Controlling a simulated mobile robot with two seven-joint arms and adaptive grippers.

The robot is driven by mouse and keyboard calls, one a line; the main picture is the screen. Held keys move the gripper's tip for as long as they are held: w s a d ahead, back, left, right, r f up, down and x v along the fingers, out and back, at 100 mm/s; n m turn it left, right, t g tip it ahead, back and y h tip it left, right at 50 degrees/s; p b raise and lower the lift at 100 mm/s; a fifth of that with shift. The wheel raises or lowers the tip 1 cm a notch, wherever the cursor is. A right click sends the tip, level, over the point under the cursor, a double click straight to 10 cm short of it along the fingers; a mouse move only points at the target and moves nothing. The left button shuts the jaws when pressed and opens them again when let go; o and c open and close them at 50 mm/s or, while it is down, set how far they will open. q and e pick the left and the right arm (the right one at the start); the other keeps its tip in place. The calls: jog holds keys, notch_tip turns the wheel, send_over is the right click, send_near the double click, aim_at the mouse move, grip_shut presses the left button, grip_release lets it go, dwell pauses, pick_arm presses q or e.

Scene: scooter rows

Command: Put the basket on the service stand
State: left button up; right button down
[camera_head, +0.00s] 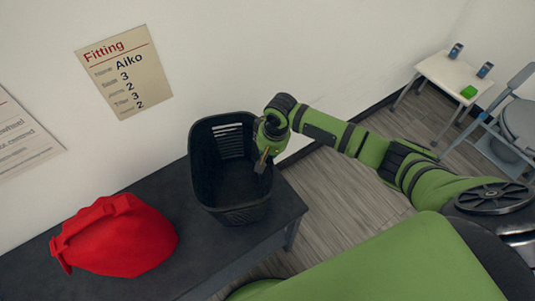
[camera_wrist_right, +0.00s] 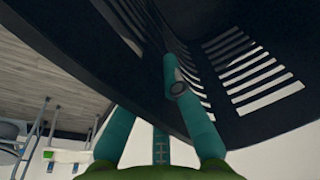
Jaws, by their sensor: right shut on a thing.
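The black basket (camera_head: 203,165) with slotted sides is at the right end of a dark bench (camera_head: 185,270), close to the wall, open side up. It looks empty, and I cannot tell whether its bottom touches the bench. My right gripper (camera_head: 264,160) is shut on the basket's right rim. In the right wrist view, its teal fingers (camera_wrist_right: 172,100) straddle the wall of the basket (camera_wrist_right: 240,30). My left gripper is out of view. No stand is clearly marked as the service stand; a small white table (camera_head: 437,68) is at the upper right.
A red bag (camera_head: 120,238) lies on the bench left of the basket. The white table holds two small dark devices and a green block (camera_head: 468,92). A grey folding chair (camera_head: 515,120) stands beside it. Wooden floor (camera_head: 340,205) between bench and table is clear.

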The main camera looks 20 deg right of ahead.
jog(key=c, duration=1.4)
grip_release()
jog(key=shift+f, duration=0.1)
jog(key=r, duration=0.4)
jog(key=s+d+r, duration=0.1)
jog(key=r, duration=0.7)
jog(key=shift+s+d+r, duration=0.1)
jog(key=shift+s+d, duration=0.05)
jog(key=shift+s, duration=0.15)
